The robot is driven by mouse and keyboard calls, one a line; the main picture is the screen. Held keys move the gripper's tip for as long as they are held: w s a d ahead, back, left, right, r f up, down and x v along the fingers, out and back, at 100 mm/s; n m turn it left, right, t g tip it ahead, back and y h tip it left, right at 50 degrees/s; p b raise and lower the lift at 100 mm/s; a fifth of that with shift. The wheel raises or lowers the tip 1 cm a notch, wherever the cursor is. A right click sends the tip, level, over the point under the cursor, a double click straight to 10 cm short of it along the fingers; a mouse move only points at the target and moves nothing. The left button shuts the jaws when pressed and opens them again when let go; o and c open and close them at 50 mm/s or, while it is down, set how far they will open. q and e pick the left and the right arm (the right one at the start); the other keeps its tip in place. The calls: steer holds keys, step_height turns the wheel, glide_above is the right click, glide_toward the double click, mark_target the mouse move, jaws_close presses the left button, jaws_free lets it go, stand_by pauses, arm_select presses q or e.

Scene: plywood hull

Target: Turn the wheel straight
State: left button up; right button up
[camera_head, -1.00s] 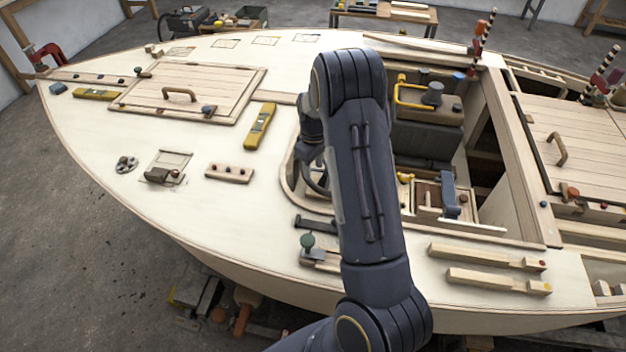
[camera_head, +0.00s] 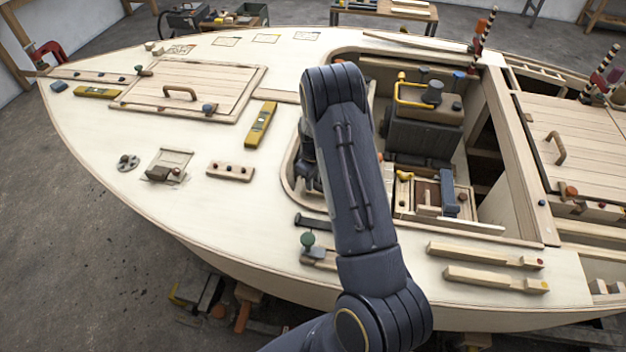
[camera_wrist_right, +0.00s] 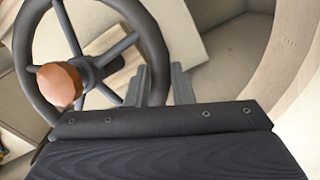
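The steering wheel (camera_wrist_right: 156,45) shows in the right wrist view as a dark rim with dark spokes. An orange-brown faceted knob (camera_wrist_right: 60,84) shows in front of its middle. My right gripper (camera_wrist_right: 163,75) is open, with its two fingers apart. Part of the rim shows in the gap between the fingers; I cannot tell whether they touch it. In the head view my right gripper (camera_head: 308,182) points down at the left end of the cockpit opening, and my arm hides nearly all of the wheel. My left gripper is in neither view.
The cockpit's wooden edge (camera_head: 290,172) curves close by the gripper. A yellow level (camera_head: 260,125) and a peg block (camera_head: 230,171) lie on the deck to the left.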

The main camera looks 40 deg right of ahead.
jaws_close()
steer(key=shift+s+f+n+b, duration=0.2)
steer(key=shift+s+n+b, duration=0.15)
steer(key=shift+n+b, duration=0.25)
steer(key=s+n+b, duration=0.1)
steer(key=b, duration=0.1)
steer(key=s+d+f+n+t+b, duration=0.1)
steer(key=n+b, duration=0.1)
steer(key=s+d+n+h+b, duration=0.1)
steer(key=s+n+b, duration=0.1)
steer(key=shift+f+b, duration=0.3)
steer(key=shift+b, duration=0.1)
steer(key=shift+s+d+f+n+t+b, duration=0.15)
steer(key=shift+s+d+n+t+b, duration=0.4)
steer(key=shift+n+b, duration=0.4)
steer(key=shift+s+d+f+n+b, duration=0.1)
steer(key=shift+s+d+n+b, duration=0.3)
steer(key=shift+n, duration=0.45)
steer(key=shift+w+d+t, duration=0.1)
steer(key=shift+t, duration=0.15)
